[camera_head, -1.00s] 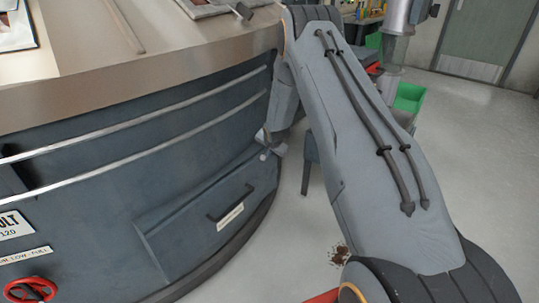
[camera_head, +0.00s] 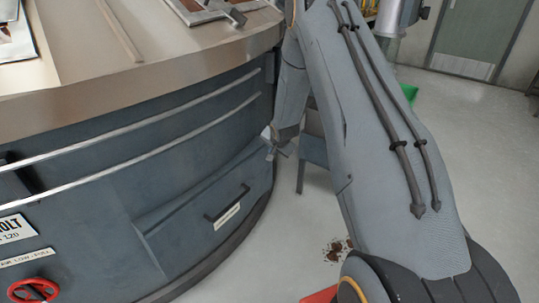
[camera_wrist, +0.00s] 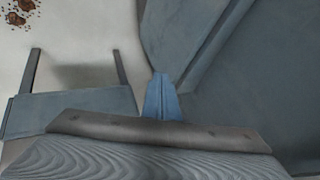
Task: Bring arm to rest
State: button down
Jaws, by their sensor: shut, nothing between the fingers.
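My arm rises at the right of the head view and folds down beside the curved counter. My gripper (camera_wrist: 162,97) shows in the wrist view as two narrow blue-grey fingers pressed together, with nothing held. In the head view its end is small and partly hidden, low beside the counter's drawer edge. It points down toward the floor area between the counter and a grey stool (camera_head: 313,151). I cannot tell whether it touches the counter.
The curved dark counter (camera_head: 120,170) with rails and a drawer fills the left, and a red handwheel (camera_head: 33,290) sits at its lower left. Brown crumbs (camera_head: 338,250) lie on the pale floor. A grey-green door (camera_head: 480,38) stands at the back right. Open floor lies right of my arm.

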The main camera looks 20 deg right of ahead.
jog(key=s+a+r+n+g+p, duration=0.2)
jog(key=s+a+r+n, duration=0.15)
jog(key=s+r, duration=0.6)
jog(key=s+a+r+n+g+p, duration=0.2)
jog(key=s+a+r, duration=0.2)
jog(key=s+r, duration=0.55)
jog(key=s+a+r+n+g+p, duration=0.1)
jog(key=s+a+r+n, duration=0.1)
jog(key=s, duration=1)
jog(key=s+a+r+n+g+y+p, duration=0.1)
jog(key=s+a+r, duration=0.3)
jog(key=s, duration=0.8)
jog(key=shift+s+a+r+n+g, duration=0.3)
jog(key=shift+r+n+g, duration=0.4)
jog(key=shift+n, duration=0.15)
